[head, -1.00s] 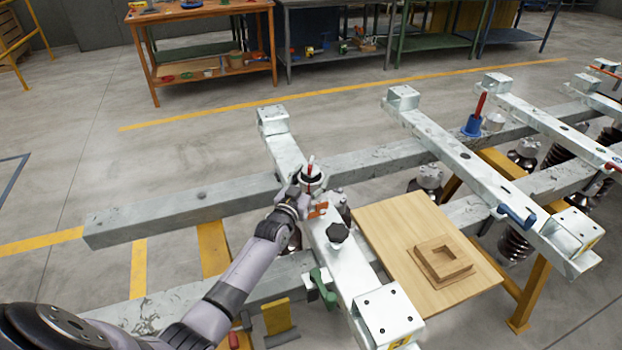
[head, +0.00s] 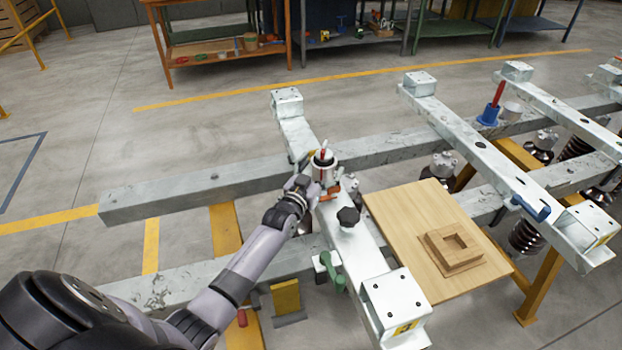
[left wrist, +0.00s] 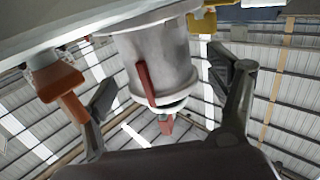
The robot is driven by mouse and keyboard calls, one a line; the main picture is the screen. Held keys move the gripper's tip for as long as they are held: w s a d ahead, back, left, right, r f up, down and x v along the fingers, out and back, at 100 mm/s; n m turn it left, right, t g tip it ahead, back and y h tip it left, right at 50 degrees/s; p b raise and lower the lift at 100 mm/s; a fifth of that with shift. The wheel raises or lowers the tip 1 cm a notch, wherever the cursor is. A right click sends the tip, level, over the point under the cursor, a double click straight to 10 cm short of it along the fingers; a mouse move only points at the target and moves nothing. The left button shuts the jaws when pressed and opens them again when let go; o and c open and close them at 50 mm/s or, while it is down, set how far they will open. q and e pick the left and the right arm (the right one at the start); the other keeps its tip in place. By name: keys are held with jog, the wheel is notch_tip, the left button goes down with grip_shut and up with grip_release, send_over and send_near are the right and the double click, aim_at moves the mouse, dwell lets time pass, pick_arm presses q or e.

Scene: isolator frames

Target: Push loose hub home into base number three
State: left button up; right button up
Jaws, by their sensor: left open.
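A light metal cylinder with a dark top and a red upright piece (head: 323,166), which looks like the hub, stands on the near pale crossbeam (head: 358,250). A yellow label with a dark mark is on the beam's near end; I cannot read it surely. My left gripper (head: 311,184) is at the cylinder's left side. In the left wrist view the cylinder (left wrist: 165,52), with a red strip down it, lies between the spread fingers of the gripper (left wrist: 168,88). Gaps show on both sides. How deep the cylinder sits cannot be told. My right gripper is out of view.
An orange lever (head: 333,191), a black knob (head: 348,217) and a green clamp (head: 331,272) are on the same beam, close to my left arm. A wooden board (head: 405,213) with a square wooden block (head: 455,247) lies to the right. A blue fitting with a red handle (head: 489,114) is farther back.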

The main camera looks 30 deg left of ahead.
pick_arm(q)
jog(key=s, duration=1)
jog(key=shift+s+d+r, duration=0.15)
jog(key=shift+d+r, duration=0.1)
